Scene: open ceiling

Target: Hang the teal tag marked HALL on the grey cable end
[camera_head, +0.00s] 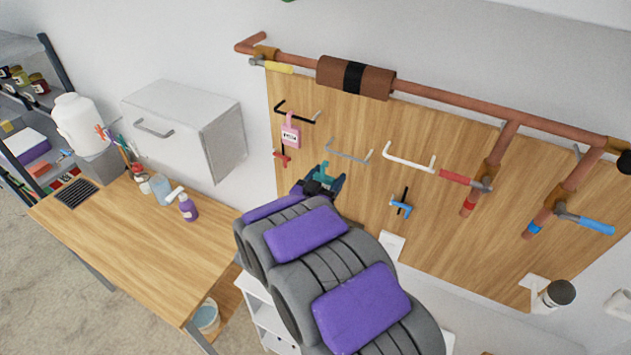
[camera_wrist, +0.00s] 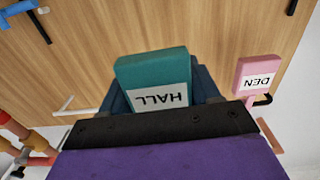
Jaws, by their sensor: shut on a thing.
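The teal tag (camera_wrist: 153,72) fills the middle of the wrist view, its white HALL label upside down there. My gripper (camera_wrist: 160,105) is shut on it. In the head view the teal tag (camera_head: 323,173) shows small in my gripper (camera_head: 328,184), mostly hidden by my arm. The grey cable end (camera_head: 349,152) is on the wooden board, above and right of the tag in the head view. The tag looks apart from it, though depth is hard to tell. I cannot make out the grey cable end in the wrist view.
A pink tag (camera_head: 290,134) marked DEN hangs on the black cable end (camera_head: 296,113), left of the grey one. A white cable end (camera_head: 409,157) is to the right. Red (camera_head: 282,158) and blue (camera_head: 401,207) valve handles stick out below. Copper pipes (camera_head: 450,100) run above.

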